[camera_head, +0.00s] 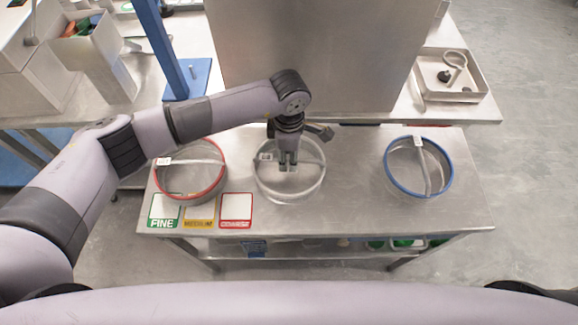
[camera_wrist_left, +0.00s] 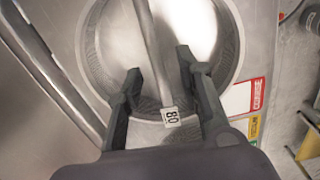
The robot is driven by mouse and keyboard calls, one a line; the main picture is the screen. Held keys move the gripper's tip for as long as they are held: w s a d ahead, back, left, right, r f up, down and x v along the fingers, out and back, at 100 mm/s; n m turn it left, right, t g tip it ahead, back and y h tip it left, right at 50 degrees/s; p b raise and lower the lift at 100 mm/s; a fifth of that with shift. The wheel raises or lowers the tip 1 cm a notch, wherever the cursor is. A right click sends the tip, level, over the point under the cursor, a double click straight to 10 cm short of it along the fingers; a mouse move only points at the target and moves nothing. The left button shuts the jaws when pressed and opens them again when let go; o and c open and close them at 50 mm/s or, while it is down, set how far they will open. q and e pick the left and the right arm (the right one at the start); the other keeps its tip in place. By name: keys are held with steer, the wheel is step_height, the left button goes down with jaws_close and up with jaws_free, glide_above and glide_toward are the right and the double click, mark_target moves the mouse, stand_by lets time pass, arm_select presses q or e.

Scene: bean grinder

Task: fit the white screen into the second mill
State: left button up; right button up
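The white screen (camera_head: 306,183), a round sieve with a pale rim and a bar across it, lies on the steel table between a red-rimmed and a blue-rimmed screen. My left gripper (camera_head: 288,165) is right over it, pointing down. In the left wrist view, the two fingers (camera_wrist_left: 158,64) are apart, one on each side of the screen's bar (camera_wrist_left: 152,45). A small tag with digits (camera_wrist_left: 170,117) sits on the bar near the gripper. I cannot tell whether the fingers touch the bar. My right gripper is not in view. I cannot identify the second mill.
The red-rimmed screen (camera_head: 194,192) lies left and the blue-rimmed screen (camera_head: 402,182) right. FINE, MEDIUM and COARSE cards (camera_head: 200,213) lie at the table's front left. A tall steel box (camera_head: 312,55) stands behind. The table's front right (camera_head: 425,217) is clear.

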arm_select(q)
steer(key=shift+c, duration=0.4)
jaws_close()
stand_by(0.7)
